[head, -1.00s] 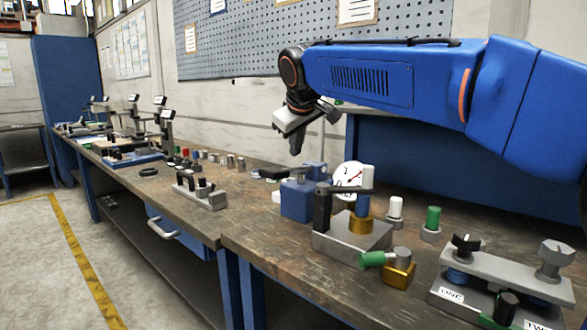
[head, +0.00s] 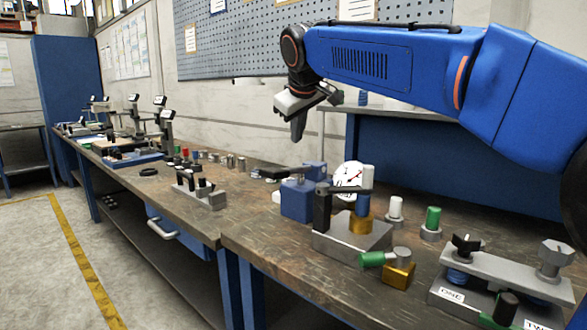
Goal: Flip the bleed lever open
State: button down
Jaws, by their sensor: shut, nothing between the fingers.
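A blue block (head: 297,201) with a round white dial gauge (head: 349,178) beside it stands on the bench. A small grey lever (head: 299,170) sits on top of the block; I cannot tell for sure that it is the bleed lever, or whether it is open. My gripper (head: 297,132) is shut and empty, fingers pointing down, in the air above the block and apart from it.
Right of the block stands a grey fixture (head: 350,243) with a dark top arm. A green-handled brass piece (head: 398,275) lies in front. White and green-capped cylinders (head: 433,220) stand behind. A labelled grey clamp plate (head: 500,272) is at the right.

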aim_at(400, 259)
jog(key=k+l, duration=0.15)
jog(key=k, duration=0.35)
jog(key=k+l, duration=0.1)
jog(key=k, duration=0.4)
